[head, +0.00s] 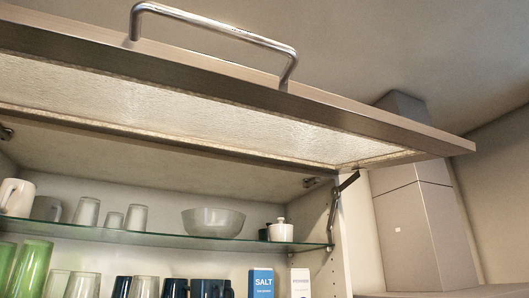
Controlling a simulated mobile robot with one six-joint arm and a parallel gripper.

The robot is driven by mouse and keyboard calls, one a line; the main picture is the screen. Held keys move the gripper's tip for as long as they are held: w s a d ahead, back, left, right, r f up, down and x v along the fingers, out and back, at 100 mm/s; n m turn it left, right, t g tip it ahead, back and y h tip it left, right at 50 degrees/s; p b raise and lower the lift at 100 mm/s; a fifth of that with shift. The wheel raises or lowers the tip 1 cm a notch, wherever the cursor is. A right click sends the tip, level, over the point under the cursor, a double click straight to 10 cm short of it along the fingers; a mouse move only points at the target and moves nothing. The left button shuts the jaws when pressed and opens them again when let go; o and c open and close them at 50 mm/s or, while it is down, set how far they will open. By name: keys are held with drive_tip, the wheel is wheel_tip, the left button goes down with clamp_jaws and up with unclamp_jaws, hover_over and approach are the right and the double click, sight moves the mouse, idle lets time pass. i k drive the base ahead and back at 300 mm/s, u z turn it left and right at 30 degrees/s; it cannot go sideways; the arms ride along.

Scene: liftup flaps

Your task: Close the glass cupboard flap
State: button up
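The glass cupboard flap (200,97) is raised and stands out above the cupboard opening, with a textured glass panel in a wood-toned frame. A metal bar handle (215,28) sits on its front edge, at the top of the head view. A hinged stay arm (340,200) links the flap to the cupboard's right side. The cupboard interior is open below the flap. My gripper is not in the head view, so its position and state are hidden.
A glass shelf (160,240) holds a grey bowl (213,223), a white lidded pot (280,231), glasses and a white jug (17,197). Below stand green glasses, dark mugs and salt (261,283) and pepper boxes. A range hood (420,220) stands at right.

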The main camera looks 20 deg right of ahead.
sight(55, 69)
drive_tip(key=z, duration=0.05)
drive_tip(key=k, duration=1.2)
drive_tip(key=u, duration=0.95)
drive_tip(key=i, duration=0.65)
drive_tip(key=z, duration=0.15)
